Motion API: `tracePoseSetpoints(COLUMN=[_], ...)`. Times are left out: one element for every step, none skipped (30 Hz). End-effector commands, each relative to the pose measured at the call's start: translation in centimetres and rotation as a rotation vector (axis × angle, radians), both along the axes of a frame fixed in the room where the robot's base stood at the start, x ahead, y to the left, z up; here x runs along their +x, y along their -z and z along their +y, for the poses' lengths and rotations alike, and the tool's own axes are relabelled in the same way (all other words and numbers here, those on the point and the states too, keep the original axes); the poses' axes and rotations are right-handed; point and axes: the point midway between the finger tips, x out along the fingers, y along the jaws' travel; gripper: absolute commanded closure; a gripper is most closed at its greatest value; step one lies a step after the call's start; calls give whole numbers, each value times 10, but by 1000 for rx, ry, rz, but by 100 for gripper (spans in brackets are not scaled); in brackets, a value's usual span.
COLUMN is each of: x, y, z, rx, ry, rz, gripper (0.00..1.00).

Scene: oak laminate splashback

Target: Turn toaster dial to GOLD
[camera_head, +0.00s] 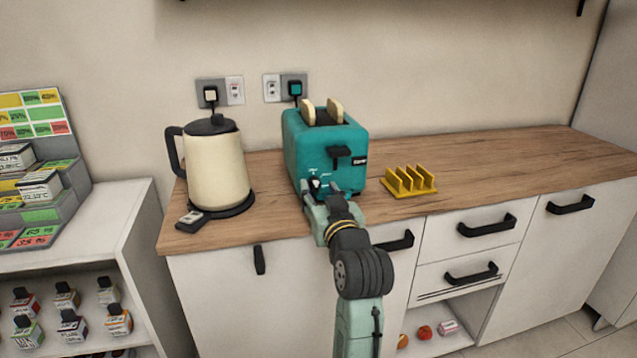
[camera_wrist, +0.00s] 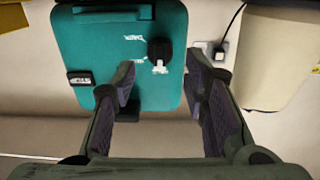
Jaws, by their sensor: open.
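The teal toaster (camera_head: 302,150) stands on the wooden counter with two bread slices (camera_head: 320,111) in its top. Its black dial (camera_head: 315,184) is low on the front, with white markings around it. In the wrist view the toaster (camera_wrist: 100,50) appears upside down. There the dial (camera_wrist: 159,48) shows a white pointer mark, and a label beside it seems to read DARK. The GOLD label is not legible. My gripper (camera_head: 328,190) is at the toaster's front near the dial. In the wrist view my gripper (camera_wrist: 161,83) is open, its fingers apart and empty, with the dial between and beyond their tips.
A cream kettle (camera_head: 216,165) on a black base stands left of the toaster. A yellow toast rack (camera_head: 409,181) sits close on its right. The black toaster lever (camera_head: 341,153) is above the dial. The counter (camera_head: 510,160) farther right is clear.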

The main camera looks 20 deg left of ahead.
Motion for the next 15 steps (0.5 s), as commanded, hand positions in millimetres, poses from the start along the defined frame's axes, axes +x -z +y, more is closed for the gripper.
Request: tracePoseSetpoints(x=[7, 10, 14, 17, 19, 22, 23, 24, 25, 26, 26, 26, 26, 26, 26], y=[-1, -2, -1, -2, -1, -1, -1, -1, -1, 0, 0, 0, 0, 0, 0], z=[6, 8, 10, 12, 13, 15, 16, 17, 18, 18, 18, 18, 18, 18, 18], rx=[-1, 0, -1, -1, 0, -1, -1, -1, 0, 0, 0, 0, 0, 0, 0], ry=[-2, -1, -1, -1, 0, 0, -1, -1, -1, -1, -1, 0, 0, 0, 0], rz=[1, 0, 0, -1, -1, -1, -1, -1, -1, -1, -1, -1, -1, -1, -1], gripper=[59, 59, 59, 59, 59, 59, 59, 59, 59, 59, 59, 59, 59, 59, 59])
